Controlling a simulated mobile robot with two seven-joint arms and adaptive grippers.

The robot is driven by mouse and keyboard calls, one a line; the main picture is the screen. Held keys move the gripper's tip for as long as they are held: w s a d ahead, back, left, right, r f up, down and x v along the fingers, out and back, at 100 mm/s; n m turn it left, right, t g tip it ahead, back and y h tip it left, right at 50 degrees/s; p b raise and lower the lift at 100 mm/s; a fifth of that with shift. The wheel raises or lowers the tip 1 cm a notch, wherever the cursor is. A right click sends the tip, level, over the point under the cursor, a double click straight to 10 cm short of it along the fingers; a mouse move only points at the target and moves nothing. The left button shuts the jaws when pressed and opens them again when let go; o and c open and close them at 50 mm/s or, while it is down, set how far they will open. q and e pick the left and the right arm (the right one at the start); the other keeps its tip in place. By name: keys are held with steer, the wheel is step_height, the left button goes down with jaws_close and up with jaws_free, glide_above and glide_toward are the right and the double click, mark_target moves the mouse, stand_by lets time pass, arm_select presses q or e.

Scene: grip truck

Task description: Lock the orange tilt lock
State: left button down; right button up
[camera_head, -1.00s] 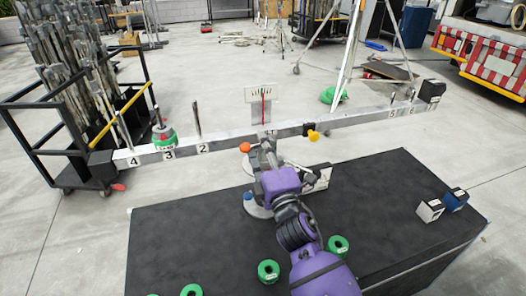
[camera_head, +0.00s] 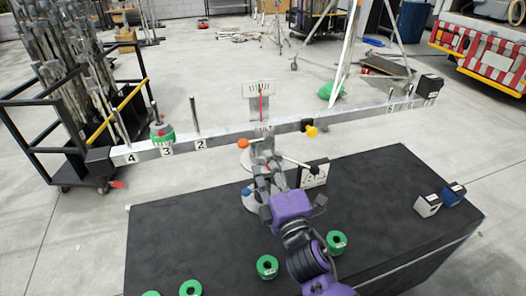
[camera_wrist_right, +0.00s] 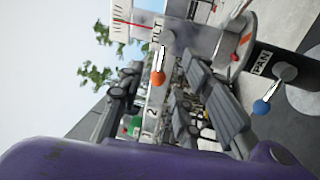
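The orange tilt lock is a small lever with an orange ball knob (camera_head: 243,143), just below the beam at the left of the central post. My right gripper (camera_head: 263,161) is in front of the post, lower and to the right of the knob. In the right wrist view its grey fingers are apart with nothing held, and the knob shows beyond the gap between them. Contact with the knob is not visible. My left gripper is not in view.
A blue pan-lock knob (camera_head: 246,192) sits lower on the post. A long grey beam (camera_head: 230,139) spans the scene, with a yellow knob (camera_head: 311,131). Several green weights (camera_head: 267,266) and two small boxes (camera_head: 427,205) stand on the black table (camera_head: 370,210).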

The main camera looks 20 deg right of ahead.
steer(key=s, duration=0.5)
steer(key=shift+f, duration=0.4)
steer(key=shift+w+d, duration=0.1)
